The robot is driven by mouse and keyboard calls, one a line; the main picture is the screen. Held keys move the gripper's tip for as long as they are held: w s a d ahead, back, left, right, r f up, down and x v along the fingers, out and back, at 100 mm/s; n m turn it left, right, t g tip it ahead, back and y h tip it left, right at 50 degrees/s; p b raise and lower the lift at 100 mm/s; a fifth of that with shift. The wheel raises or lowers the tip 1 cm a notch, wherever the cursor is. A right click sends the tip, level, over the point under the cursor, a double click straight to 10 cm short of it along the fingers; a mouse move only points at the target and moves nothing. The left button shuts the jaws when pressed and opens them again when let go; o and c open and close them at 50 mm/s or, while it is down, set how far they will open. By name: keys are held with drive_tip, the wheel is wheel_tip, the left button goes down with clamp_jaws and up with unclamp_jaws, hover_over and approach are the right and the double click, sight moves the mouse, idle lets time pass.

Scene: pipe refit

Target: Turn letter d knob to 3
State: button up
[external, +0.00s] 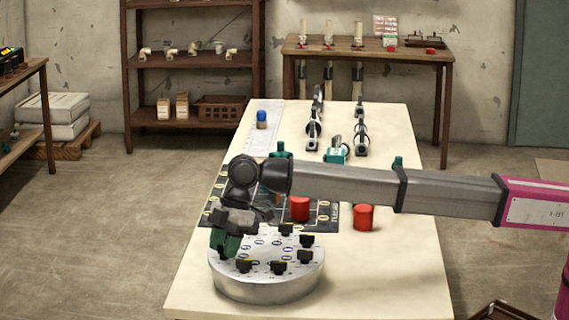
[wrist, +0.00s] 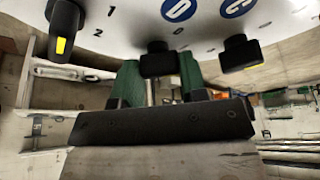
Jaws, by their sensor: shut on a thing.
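A round silver dial panel (external: 267,284) with several black knobs and blue letter labels stands on the table. In the wrist view the black letter D knob (wrist: 157,58) sits below a blue D label (wrist: 179,9). The green fingers of my gripper (wrist: 157,82) are on either side of this knob, shut on it. The knob's pointer mark does not show, so I cannot tell its setting. In the external view my gripper (external: 225,244) is low over the panel's left edge and hides the knob it holds.
Neighbouring black knobs stand close by in the wrist view, one at left (wrist: 64,28) and one at right (wrist: 239,53). Red cylinders (external: 363,217) and a dark mat (external: 240,205) lie behind the panel. Pipe fittings (external: 336,150) stand farther back. The table's front right is clear.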

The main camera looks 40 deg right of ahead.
drive_tip(key=m+t, duration=0.1)
drive_tip(key=m, duration=0.2)
drive_tip(key=m+t, duration=0.1)
drive_tip(key=m, duration=0.3)
drive_tip(key=shift+s+t+h, duration=0.15)
drive_tip(key=shift+t+h, duration=0.15)
drive_tip(key=shift+h, duration=0.1)
drive_tip(key=m+t+h, duration=0.1)
drive_tip(key=m, duration=0.5)
drive_tip(key=shift+a+m+t+h, duration=0.15)
drive_tip(key=shift+m+t+h, duration=0.25)
drive_tip(key=m+h, duration=0.1)
drive_tip(key=m, duration=0.2)
drive_tip(key=m+h, duration=0.1)
drive_tip(key=m, duration=0.2)
drive_tip(key=shift+a+t, duration=0.1)
drive_tip(key=shift+t, duration=0.2)
drive_tip(key=m+h, duration=0.1)
drive_tip(key=m, duration=0.2)
drive_tip(key=shift+m+h, duration=0.3)
drive_tip(key=shift+m, duration=0.1)
drive_tip(key=shift+m+g+h, duration=0.6)
drive_tip(key=shift+m, duration=1)
drive_tip(key=o, duration=0.9)
